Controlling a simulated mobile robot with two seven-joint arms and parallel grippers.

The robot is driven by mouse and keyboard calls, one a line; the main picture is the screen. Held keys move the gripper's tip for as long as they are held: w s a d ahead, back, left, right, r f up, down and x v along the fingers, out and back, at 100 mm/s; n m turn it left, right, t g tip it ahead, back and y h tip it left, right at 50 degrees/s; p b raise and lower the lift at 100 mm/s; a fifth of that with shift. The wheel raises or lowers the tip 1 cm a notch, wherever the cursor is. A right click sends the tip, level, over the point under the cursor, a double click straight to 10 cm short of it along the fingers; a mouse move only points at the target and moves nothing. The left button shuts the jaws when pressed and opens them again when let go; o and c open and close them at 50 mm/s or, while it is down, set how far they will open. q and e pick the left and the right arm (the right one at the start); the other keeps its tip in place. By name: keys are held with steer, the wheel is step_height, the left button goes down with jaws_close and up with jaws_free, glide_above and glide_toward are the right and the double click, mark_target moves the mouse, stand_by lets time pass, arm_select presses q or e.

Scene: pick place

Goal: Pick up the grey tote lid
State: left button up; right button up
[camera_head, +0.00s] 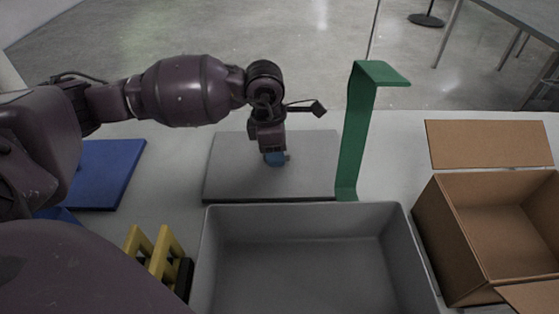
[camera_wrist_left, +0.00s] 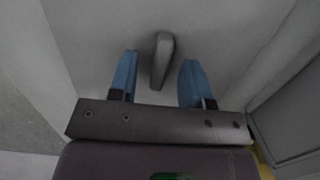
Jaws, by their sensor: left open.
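The grey tote lid (camera_head: 226,165) lies flat on the table behind the grey tote (camera_head: 310,260). In the left wrist view the lid (camera_wrist_left: 215,35) fills most of the picture, with a raised grey handle (camera_wrist_left: 161,60) on it. My left gripper (camera_head: 276,158) points down over the middle of the lid. In the left wrist view its two blue fingers (camera_wrist_left: 158,82) are open, one on each side of the handle, with gaps between. Whether the fingertips touch the lid is unclear. My right gripper is not in view.
A green bent stand (camera_head: 356,130) rises at the lid's right edge. An open cardboard box (camera_head: 450,235) stands at the right. A blue panel (camera_head: 105,172) lies at the left, and a yellow-and-black object (camera_head: 157,250) sits left of the tote. The tote looks empty.

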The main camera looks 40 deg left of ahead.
arm_select(q)
steer(key=shift+f, duration=0.45)
steer(key=shift+r, duration=0.1)
jaws_close()
steer(key=shift+r, duration=0.1)
